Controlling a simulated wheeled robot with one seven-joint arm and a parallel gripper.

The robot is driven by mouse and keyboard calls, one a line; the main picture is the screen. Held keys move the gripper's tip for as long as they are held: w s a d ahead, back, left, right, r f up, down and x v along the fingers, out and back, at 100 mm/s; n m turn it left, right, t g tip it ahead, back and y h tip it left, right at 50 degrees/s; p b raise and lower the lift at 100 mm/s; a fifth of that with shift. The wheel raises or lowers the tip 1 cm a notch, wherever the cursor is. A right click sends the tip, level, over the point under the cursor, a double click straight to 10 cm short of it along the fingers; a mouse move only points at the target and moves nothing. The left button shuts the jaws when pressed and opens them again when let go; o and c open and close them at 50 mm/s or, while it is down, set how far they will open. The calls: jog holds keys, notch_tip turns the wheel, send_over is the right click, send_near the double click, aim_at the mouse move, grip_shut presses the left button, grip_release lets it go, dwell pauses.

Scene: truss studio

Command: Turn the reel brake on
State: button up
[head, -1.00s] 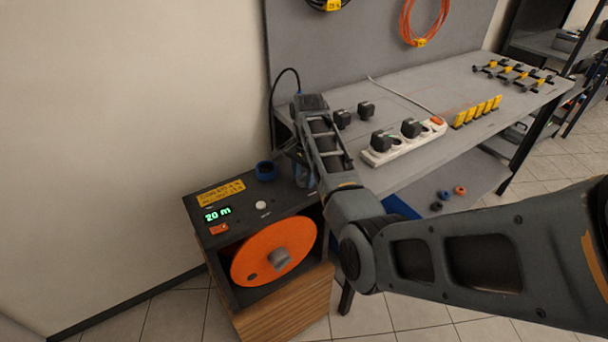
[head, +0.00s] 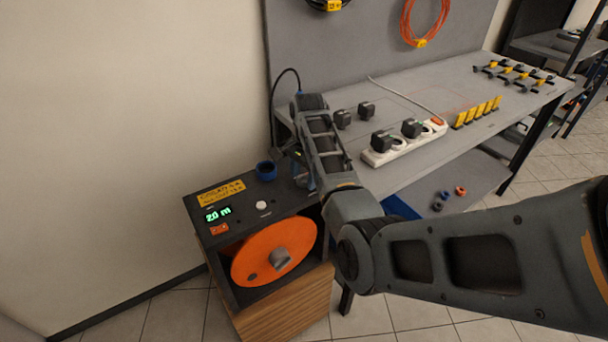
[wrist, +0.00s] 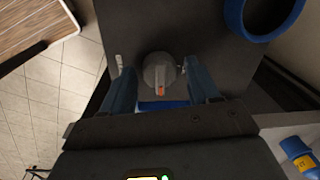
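The reel unit (head: 206,236) stands at the left of the bench, with an orange reel (head: 262,258) in its front opening. In the wrist view a round grey knob (wrist: 157,68) stands on its dark top panel. The knob's orange mark points toward the bottom of that picture. My gripper (wrist: 160,78) is open, with one blue-grey finger on each side of the knob. Narrow gaps seem to show between knob and fingers; contact is hard to judge. In the head view my arm hides the knob and most of the gripper.
A blue ring (head: 266,171) sits on the panel close to the gripper; a white button (head: 262,205) and a lit green display (head: 217,213) are nearby. The grey bench (head: 400,178) on the right holds a white power strip (head: 385,156) with black plugs. The wall is close behind.

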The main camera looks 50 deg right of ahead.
aim_at(305, 179)
jog(key=shift+o, duration=0.3)
jog(key=shift+s+r+b, duration=0.15)
jog(key=shift+r+b, duration=0.1)
jog(key=shift+r, duration=1.7)
jog(key=shift+s+r+b, duration=0.15)
jog(key=shift+r+b, duration=0.05)
jog(key=shift+r, duration=1.7)
